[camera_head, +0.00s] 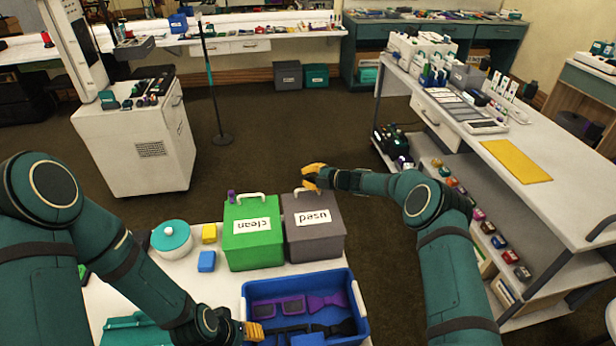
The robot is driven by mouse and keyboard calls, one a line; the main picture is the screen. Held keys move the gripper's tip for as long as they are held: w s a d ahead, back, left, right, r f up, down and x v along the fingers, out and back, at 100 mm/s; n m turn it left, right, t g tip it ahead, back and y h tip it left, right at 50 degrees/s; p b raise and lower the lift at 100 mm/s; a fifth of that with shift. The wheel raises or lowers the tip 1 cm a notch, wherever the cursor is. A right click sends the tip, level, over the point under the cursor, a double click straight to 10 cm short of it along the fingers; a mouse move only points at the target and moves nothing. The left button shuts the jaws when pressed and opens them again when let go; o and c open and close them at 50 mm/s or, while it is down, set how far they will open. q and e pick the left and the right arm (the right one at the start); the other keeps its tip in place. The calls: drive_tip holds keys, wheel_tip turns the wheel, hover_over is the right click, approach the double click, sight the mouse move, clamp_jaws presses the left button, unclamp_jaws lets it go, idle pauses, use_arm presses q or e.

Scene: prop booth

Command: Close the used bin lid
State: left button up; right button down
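The grey used bin (318,247) stands on the white table, with a white "used" label on the face turned to me. A pale handle (303,190) shows at its far top edge. I cannot tell from this angle whether its lid is fully down. My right gripper (312,179), with yellow fingers, is at the far top edge of this bin, right by the handle. The finger gap and any contact are unclear. My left gripper (255,331) is low, at the left edge of the blue tray (362,318); its finger gap is also unclear.
The green clean bin (252,257) stands directly left of the used bin. A teal-lidded white pot (172,239), a yellow block (209,233) and a blue block (206,261) are further left. The blue tray holds purple and dark items. A white workbench (560,205) stands at right.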

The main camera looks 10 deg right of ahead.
idle(0.4)
drive_tip(key=v, duration=1.2)
